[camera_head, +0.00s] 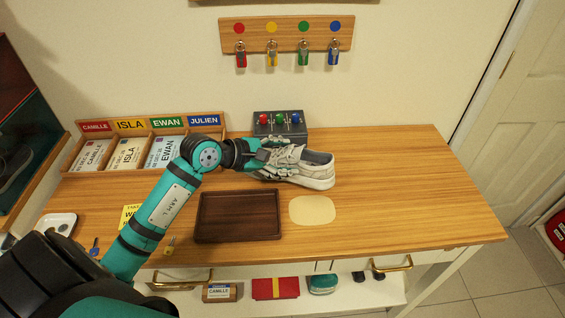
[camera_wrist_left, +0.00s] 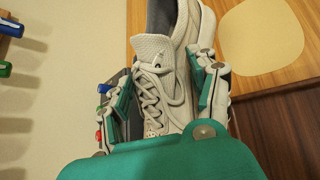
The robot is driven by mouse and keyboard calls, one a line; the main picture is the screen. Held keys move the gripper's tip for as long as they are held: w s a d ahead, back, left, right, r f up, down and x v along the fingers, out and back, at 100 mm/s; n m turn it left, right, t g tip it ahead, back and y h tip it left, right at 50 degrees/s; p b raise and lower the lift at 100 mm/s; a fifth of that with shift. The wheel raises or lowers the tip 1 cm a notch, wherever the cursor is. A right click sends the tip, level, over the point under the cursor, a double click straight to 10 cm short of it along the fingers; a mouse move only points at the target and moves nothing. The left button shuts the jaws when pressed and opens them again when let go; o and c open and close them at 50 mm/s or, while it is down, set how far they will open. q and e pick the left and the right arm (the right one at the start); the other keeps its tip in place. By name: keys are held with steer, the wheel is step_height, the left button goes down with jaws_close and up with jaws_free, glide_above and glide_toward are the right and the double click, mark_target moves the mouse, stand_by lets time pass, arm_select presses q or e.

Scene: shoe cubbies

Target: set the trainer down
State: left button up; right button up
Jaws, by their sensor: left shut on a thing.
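The trainer (camera_head: 312,169) is pale grey-white with laces, and it is level, sole down, at the back middle of the wooden table (camera_head: 400,190). I cannot tell whether its sole touches the table or hangs just above it. My left gripper (camera_head: 270,160) is shut on the toe and lace part from the left, with the heel pointing right. In the left wrist view the trainer (camera_wrist_left: 158,50) lies between the two fingers of the gripper (camera_wrist_left: 165,85). My right gripper is in neither view.
A dark brown tray (camera_head: 238,238) and a beige oval mat (camera_head: 312,210) lie in front of the trainer. A grey box with coloured knobs (camera_head: 279,122) stands behind it. Name-labelled slots (camera_head: 130,150) with cards stand at back left. The table's right side is clear.

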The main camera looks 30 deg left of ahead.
arm_select(q)
step_height(320, 180, down, 2)
steer(key=shift+f, duration=0.65)
steer(key=o, duration=1.1)
steer(key=shift+o, duration=1.3)
steer(key=shift+s, duration=0.1)
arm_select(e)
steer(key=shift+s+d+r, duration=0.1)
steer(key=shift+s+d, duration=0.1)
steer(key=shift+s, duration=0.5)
